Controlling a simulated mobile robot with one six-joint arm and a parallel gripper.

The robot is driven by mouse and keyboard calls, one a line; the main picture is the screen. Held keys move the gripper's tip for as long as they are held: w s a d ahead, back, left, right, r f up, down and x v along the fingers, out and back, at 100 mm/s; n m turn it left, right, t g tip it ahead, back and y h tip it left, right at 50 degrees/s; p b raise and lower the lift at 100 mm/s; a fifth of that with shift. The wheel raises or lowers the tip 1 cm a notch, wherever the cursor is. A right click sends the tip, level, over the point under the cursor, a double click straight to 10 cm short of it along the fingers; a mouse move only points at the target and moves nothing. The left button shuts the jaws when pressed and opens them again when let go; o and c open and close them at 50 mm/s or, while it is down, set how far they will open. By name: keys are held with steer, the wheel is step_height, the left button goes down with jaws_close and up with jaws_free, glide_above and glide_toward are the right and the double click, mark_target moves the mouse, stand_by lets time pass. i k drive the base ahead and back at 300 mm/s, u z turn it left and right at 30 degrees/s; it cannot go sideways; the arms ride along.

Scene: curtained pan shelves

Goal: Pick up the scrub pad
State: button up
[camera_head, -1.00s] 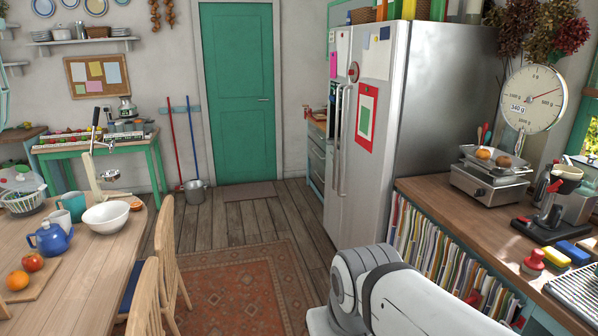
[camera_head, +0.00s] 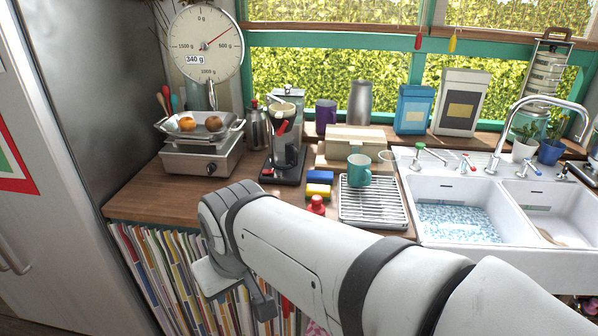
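No gripper fingertips can be made out, and nothing shows as held.
A drying rack (camera_head: 373,207) bears a teal mug (camera_head: 359,170). A coffee maker (camera_head: 284,150) and a scale (camera_head: 202,158) with round food stand left. A double sink (camera_head: 457,190) is right. Bare counter (camera_head: 160,195) lies front left.

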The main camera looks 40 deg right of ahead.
mark_target(323, 191)
steer(key=z, duration=0.5)
steer(key=i, duration=0.9)
steer(key=z, duration=0.35)
steer(key=k, duration=0.95)
steer(key=z, duration=0.15)
steer(key=i, duration=0.95)
steer(key=u, duration=0.05)
